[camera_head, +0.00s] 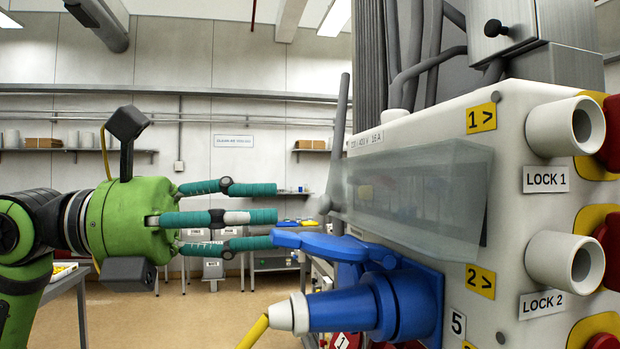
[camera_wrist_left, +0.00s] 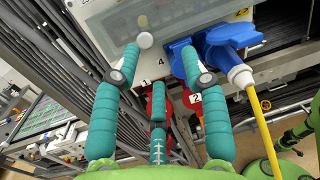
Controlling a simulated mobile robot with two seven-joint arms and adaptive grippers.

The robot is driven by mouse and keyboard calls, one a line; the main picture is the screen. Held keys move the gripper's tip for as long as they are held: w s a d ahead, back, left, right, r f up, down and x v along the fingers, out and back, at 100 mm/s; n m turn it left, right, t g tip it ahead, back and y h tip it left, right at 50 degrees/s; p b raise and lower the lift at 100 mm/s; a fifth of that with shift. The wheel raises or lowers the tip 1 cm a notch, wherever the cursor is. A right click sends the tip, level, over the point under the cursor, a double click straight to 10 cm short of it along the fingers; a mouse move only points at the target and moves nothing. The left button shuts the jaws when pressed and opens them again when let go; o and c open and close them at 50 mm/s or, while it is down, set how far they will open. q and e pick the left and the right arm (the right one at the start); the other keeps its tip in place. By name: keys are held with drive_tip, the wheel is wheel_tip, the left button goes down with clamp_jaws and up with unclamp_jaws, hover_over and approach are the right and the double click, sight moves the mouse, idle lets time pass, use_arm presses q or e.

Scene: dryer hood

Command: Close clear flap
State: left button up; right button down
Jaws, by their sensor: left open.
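The clear flap (camera_head: 420,195) is a frosted, see-through cover on the side of the white box (camera_head: 510,110), above a blue socket. Its lower edge appears to stand out from the box face, with a dark recess edge behind it. The fingers also show in the left wrist view (camera_wrist_left: 158,65). My right gripper is out of view.
A blue plug and socket (camera_head: 385,300) with an open blue lid (camera_head: 330,243) sits just below the flap, close to my lowest finger. A yellow cable (camera_head: 253,333) hangs from the plug. White lock cylinders (camera_head: 565,260) stick out at right.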

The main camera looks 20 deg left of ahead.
sight(319, 206)
use_arm(q)
drive_tip(key=shift+t+y, duration=0.7)
drive_tip(key=shift+t, duration=0.1)
drive_tip(key=w+d+p, duration=0.1)
drive_tip(key=d, duration=0.1)
drive_tip(key=w+d+r+p, duration=0.1)
drive_tip(key=w+p, duration=0.1)
drive_tip(key=shift+w+d, duration=0.3)
drive_tip(key=shift+d, duration=0.1)
drive_tip(key=shift+w+d, duration=0.2)
drive_tip(key=shift+d, duration=0.2)
drive_tip(key=shift+f, duration=0.1)
drive_tip(key=shift+c, duration=0.4)
clamp_jaws()
